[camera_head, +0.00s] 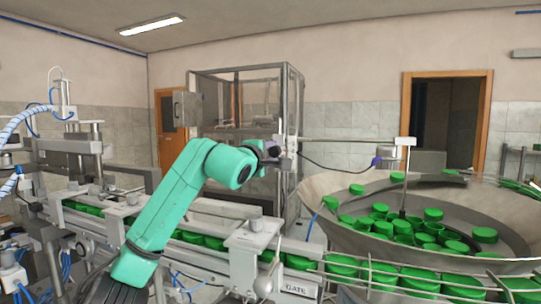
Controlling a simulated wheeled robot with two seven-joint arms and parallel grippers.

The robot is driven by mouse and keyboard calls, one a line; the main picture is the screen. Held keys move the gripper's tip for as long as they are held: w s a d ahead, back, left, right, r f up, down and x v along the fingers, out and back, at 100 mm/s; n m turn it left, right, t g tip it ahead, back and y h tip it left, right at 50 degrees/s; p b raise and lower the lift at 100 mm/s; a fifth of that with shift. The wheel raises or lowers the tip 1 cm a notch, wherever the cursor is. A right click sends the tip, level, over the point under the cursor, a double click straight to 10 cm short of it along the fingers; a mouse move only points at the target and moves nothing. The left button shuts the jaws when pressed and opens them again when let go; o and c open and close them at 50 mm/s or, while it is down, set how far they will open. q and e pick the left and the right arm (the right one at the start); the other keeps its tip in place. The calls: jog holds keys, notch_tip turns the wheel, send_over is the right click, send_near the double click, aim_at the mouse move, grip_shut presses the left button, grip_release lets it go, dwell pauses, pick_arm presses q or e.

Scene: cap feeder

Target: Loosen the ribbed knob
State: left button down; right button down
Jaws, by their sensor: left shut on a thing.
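My left arm, in teal, comes up from the lower left. Its dark gripper (274,151) is at a pale metal bracket (289,146) on the horizontal rod, left of the bowl. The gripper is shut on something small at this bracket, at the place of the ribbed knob. The jaws and the arm's end cover most of the knob, so its ribs and how far it is turned cannot be made out. My right gripper is not in view.
A wide metal bowl (330,205) with several green caps (380,208) stands at the right. A conveyor (205,258) with green caps runs across the front. A thin rod (345,140) and a hanging dark cable (330,166) extend right from the bracket. A framed glass machine (235,95) stands behind.

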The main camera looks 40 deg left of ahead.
pick_arm(q)
jog(key=n+b, duration=0.1)
jog(key=n, duration=0.5)
jog(key=shift+r, duration=0.15)
jog(key=n, duration=0.5)
jog(key=shift+b, duration=0.4)
jog(key=shift+n, duration=0.4)
jog(key=shift+c, duration=2.2)
grip_release()
jog(key=shift+w, duration=0.2)
jog(key=b+v, duration=0.5)
jog(key=v, duration=0.9)
jog(key=shift+s+d, duration=0.2)
jog(key=shift+s, duration=0.1)
